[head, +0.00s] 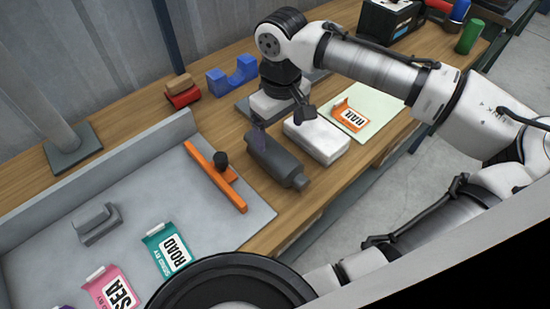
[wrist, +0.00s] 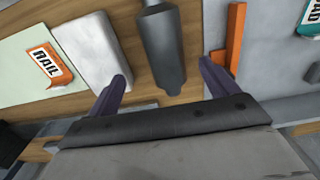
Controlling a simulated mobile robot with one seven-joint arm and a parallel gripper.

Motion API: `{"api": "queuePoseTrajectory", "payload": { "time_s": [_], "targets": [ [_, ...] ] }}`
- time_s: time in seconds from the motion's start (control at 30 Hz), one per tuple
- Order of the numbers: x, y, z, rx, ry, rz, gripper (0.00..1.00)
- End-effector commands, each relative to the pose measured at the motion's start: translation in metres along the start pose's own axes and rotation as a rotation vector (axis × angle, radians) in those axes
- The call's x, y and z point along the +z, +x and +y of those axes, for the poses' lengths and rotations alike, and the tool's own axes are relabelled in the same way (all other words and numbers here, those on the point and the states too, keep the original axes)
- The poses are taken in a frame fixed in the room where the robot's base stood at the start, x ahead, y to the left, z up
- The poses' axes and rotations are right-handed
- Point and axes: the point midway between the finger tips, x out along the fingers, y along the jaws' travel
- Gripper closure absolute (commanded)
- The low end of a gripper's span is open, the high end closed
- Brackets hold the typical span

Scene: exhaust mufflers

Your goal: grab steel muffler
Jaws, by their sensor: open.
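A dark grey muffler (head: 276,162) with a rounded body and narrower pipe ends lies on the wooden bench, just right of the grey tray. It also shows in the wrist view (wrist: 163,45), lying lengthwise between the two fingers. Beside it lies a pale, boxy block (head: 317,139), which the wrist view shows left of the muffler (wrist: 92,48). My gripper (head: 278,130) is open above the bench near the muffler's far end; in the wrist view its purple fingers (wrist: 161,74) stand apart on either side of the muffler. I cannot tell the exact height gap.
An orange bar (head: 216,178) with a black knob lies on the tray's right side. A pale green mat (head: 372,107) holds an orange RAIL tag (head: 349,115). A blue cradle (head: 232,76) and a red block (head: 183,97) stand farther back. Bare bench lies in front of the muffler.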

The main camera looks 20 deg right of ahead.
Motion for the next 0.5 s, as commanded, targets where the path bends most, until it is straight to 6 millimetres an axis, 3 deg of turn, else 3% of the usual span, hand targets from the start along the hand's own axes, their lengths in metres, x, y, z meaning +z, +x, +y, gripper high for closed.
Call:
{"api": "queuePoseTrajectory", "payload": {
  "time_s": [0.13, 0.5],
  "targets": [
    [0.0, 0.025, -0.001, 0.0, -0.001, -0.001, 0.14],
    [-0.003, 0.057, -0.006, 0.001, -0.004, -0.004, 0.14]
  ]
}}
